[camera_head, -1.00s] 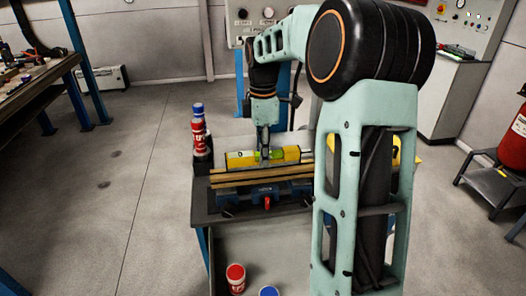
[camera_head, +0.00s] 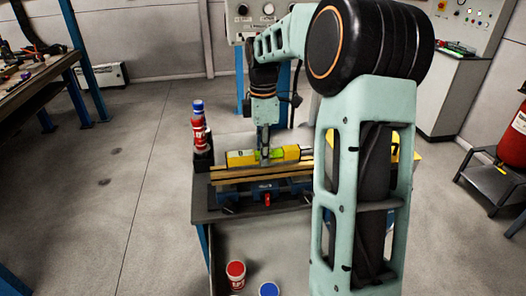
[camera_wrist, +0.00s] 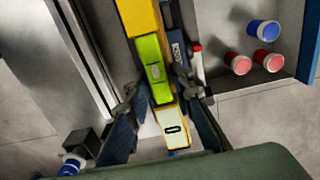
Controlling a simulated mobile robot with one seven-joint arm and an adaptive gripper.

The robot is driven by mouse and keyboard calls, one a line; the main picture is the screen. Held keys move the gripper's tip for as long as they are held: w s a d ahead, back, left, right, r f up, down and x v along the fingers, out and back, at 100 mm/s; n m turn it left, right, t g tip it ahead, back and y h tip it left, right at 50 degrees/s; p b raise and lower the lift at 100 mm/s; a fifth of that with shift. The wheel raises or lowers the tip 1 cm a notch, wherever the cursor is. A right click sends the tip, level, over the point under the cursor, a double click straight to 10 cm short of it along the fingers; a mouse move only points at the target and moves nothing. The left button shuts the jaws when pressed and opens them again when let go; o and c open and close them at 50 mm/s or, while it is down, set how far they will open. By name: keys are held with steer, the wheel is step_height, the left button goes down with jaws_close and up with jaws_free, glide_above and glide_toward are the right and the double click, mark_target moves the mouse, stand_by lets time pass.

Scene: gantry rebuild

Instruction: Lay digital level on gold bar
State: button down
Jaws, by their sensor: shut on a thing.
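The digital level is a yellow bar with a bright green vial window and a pale display. In the head view the level (camera_head: 291,153) lies lengthwise just above and behind the gold bar (camera_head: 236,178). I cannot tell whether they touch. My gripper (camera_head: 264,160) points down and is shut on the level near its middle. In the wrist view the level (camera_wrist: 153,70) runs between the two fingers of my gripper (camera_wrist: 160,92), with its display end near the camera. The level hides most of the gold bar there.
The gold bar sits on a blue vise (camera_head: 262,192) on a dark bench (camera_head: 212,215). Stacked red and blue cans (camera_head: 198,125) stand at the bench's left end. A red can (camera_head: 236,273) and a blue-topped can (camera_head: 269,290) stand lower down in front.

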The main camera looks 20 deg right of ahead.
steer(key=c, duration=1.6)
jaws_free()
step_height(320, 180, up, 12)
steer(key=shift+a, duration=0.1)
